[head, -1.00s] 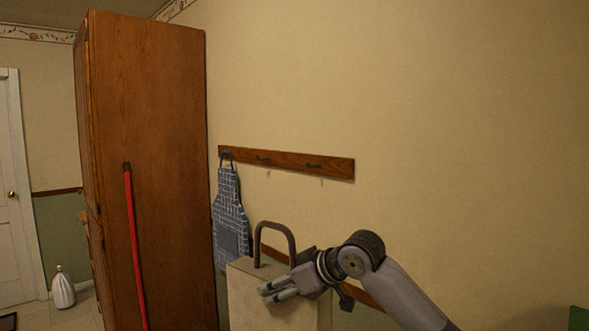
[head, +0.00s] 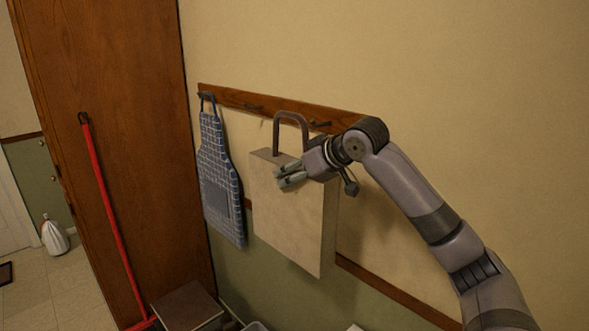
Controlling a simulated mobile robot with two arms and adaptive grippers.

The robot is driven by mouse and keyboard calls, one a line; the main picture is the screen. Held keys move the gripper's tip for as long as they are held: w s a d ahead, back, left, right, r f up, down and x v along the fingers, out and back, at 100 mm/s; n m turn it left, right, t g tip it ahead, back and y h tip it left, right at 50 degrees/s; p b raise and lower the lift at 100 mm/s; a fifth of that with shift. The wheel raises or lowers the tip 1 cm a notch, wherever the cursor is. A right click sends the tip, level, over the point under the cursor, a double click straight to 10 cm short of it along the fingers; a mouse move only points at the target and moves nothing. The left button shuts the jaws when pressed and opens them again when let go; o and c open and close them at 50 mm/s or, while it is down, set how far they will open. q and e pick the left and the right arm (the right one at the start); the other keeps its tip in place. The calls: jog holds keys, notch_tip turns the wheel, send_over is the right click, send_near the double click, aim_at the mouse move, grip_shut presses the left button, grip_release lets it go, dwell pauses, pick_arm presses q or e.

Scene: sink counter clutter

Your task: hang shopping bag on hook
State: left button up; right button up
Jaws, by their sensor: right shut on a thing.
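The shopping bag (head: 288,225) is a flat beige bag with a stiff grey-brown loop handle (head: 304,126) standing up from its top. My right gripper (head: 291,178) is shut on the bag near its upper edge and holds it upright in front of the wall. The brown hook rail (head: 228,96) runs behind it, with a middle hook (head: 253,107) and a right hook (head: 321,125). The handle's top overlaps the rail between these two hooks. I cannot tell how far it is from the rail. My left gripper is out of view.
A blue checked apron (head: 222,180) hangs at the rail's left end, close to the bag's left side. A tall wooden cabinet (head: 110,60) and a red-handled broom (head: 105,210) stand at left. A box (head: 187,306) sits low below. The wall right of the rail is bare.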

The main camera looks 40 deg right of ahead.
jog(key=d+f+b, duration=0.2)
jog(key=d, duration=0.8)
jog(key=shift+w+f, duration=0.3)
jog(key=shift+w, duration=0.15)
dwell(0.5)
jog(key=shift+d, duration=0.1)
dwell(0.5)
jog(key=o, duration=1.8)
